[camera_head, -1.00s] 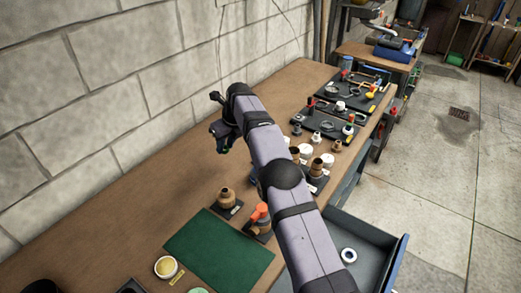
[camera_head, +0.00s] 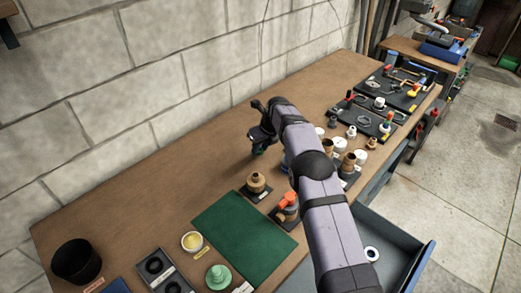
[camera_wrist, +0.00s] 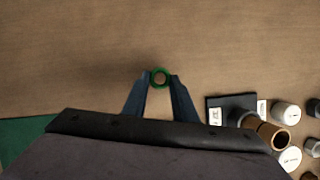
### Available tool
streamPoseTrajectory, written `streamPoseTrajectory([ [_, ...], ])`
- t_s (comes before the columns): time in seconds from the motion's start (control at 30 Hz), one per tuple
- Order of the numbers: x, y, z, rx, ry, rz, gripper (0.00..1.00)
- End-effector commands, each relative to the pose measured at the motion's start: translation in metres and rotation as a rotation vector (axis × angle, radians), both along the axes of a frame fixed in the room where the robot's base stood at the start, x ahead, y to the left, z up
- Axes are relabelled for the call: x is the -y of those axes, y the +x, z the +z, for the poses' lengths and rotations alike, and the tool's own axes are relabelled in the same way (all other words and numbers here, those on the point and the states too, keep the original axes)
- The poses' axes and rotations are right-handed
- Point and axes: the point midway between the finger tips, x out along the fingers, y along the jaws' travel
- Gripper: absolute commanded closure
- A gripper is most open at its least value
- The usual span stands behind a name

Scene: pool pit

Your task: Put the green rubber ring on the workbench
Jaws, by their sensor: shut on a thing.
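The green rubber ring (camera_wrist: 159,69) is small and round, and sits between my two fingertips in the wrist view. My gripper (camera_wrist: 159,80) is shut on it. In the head view my gripper (camera_head: 262,143) hangs over the back part of the workbench (camera_head: 190,165), and a small bit of green shows at its tip. The wooden bench top under the ring is bare. I cannot tell how high the ring is above it.
A green mat (camera_head: 243,237) lies at the front of the bench. A brass fitting (camera_head: 257,184) and an orange-handled valve (camera_head: 288,205) stand beside it. Several fittings and tool trays (camera_head: 393,87) fill the right side. An open drawer (camera_head: 400,262) juts out in front.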

Motion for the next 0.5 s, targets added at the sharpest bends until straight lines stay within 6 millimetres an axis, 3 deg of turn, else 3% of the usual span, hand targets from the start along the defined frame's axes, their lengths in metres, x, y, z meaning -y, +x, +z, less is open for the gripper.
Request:
streamPoseTrajectory([
  [0.17, 0.000, 0.000, -0.017, 0.000, 0.000, 0.000, 0.95],
  [0.5, 0.000, 0.000, -0.020, 0.001, 0.001, 0.000, 0.95],
])
